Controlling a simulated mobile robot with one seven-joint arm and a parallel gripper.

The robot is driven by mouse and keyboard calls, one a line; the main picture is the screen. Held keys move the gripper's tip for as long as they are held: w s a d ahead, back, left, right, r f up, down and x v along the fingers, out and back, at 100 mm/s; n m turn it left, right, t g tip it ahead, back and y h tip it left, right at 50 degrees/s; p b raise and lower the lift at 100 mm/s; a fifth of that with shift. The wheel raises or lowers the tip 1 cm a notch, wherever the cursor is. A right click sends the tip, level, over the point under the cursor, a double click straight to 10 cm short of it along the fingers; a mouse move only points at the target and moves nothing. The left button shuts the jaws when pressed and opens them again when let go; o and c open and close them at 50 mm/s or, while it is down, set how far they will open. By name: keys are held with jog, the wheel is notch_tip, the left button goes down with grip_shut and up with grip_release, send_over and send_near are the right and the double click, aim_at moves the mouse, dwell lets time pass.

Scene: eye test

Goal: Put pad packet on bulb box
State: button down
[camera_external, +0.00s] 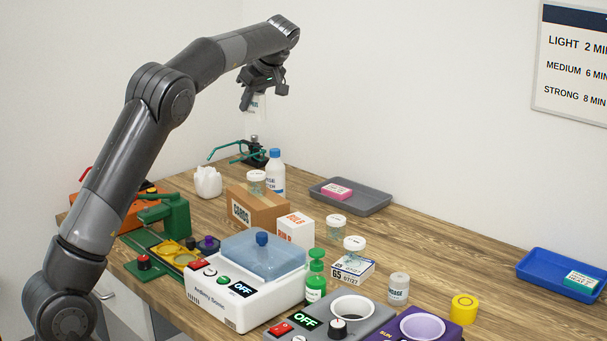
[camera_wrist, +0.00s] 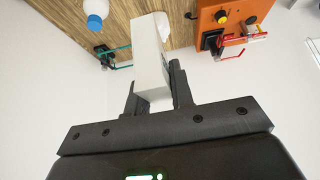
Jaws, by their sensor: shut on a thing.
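My gripper (camera_external: 253,95) is raised high above the back of the table and shut on a white, flat-sided packet (camera_external: 258,108), most likely the pad packet; its dark print is too small to read. In the wrist view the packet (camera_wrist: 148,55) stands out between the two fingers (camera_wrist: 152,92). The bulb box (camera_external: 296,229) is a small white box with orange lettering. It stands on the table between the cardboard box and the clear-lidded white machine, well below my gripper and to its right. Its top looks bare.
A cardboard box (camera_external: 256,208) with a jar (camera_external: 256,182) on it stands left of the bulb box. A blue-capped bottle (camera_external: 276,172) stands behind. A white machine (camera_external: 245,290) is in front. A grey tray (camera_external: 368,200) holds a pink box (camera_external: 337,191).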

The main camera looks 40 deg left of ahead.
jog(key=s+d+f+m+t, duration=0.15)
jog(key=s+d, duration=0.25)
jog(key=d, duration=0.6)
jog(key=s+d+m, duration=0.2)
jog(key=s+d, duration=0.3)
jog(key=d, duration=0.6)
jog(key=s+d+m+t, duration=0.1)
jog(key=s+d, duration=0.3)
jog(key=d, duration=0.6)
send_over(294, 218)
jog(key=f, duration=1.1)
jog(key=shift+s+d+f, duration=0.15)
jog(key=shift+d+f, duration=0.05)
jog(key=shift+f, duration=0.2)
jog(key=shift+a+f, duration=0.15)
jog(key=shift+f, duration=2)
